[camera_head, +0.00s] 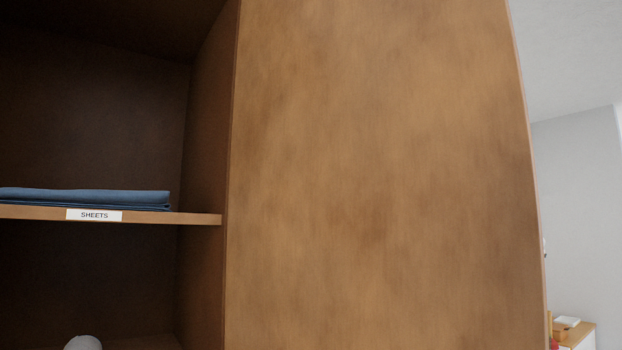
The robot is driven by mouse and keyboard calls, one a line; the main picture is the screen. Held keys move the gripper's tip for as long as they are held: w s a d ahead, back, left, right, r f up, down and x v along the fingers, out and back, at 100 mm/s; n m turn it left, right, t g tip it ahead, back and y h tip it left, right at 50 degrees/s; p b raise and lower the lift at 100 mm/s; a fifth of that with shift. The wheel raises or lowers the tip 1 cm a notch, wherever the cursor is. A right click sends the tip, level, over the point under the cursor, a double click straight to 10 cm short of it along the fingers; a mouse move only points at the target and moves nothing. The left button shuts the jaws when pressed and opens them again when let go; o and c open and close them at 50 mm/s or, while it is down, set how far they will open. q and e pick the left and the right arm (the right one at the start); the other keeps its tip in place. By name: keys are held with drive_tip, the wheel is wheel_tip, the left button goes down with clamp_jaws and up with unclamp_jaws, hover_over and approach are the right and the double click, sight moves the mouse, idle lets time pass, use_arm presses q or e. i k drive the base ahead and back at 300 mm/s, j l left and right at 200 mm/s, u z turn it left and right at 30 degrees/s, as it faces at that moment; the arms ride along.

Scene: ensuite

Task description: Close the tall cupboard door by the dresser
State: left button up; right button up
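The tall cupboard stands open, and its dark interior (95,110) fills the left of the head view. Its wooden door (380,180) is swung open and fills the middle of the picture, from top edge to bottom edge. The door's left edge meets the cupboard's side wall (208,150). Its free edge is on the right. No handle shows clearly on the face I see. Neither of my grippers is in view.
A shelf (195,218) labelled SHEETS holds folded blue cloth (85,198). A white rounded thing (83,343) sits below it. Beyond the door's right edge are a pale wall (580,200) and a white-and-wood piece of furniture (578,338) with small items on top.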

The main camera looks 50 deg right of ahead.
sight(384, 194)
drive_tip(key=k+l+u, duration=0.1)
drive_tip(key=l, duration=0.3)
drive_tip(key=k+l, duration=0.1)
drive_tip(key=l, duration=0.35)
drive_tip(key=k+l+u, duration=0.15)
drive_tip(key=l, duration=0.25)
drive_tip(key=k+l+u, duration=0.1)
drive_tip(key=l, duration=0.3)
drive_tip(key=l+u, duration=0.1)
drive_tip(key=l, duration=0.4)
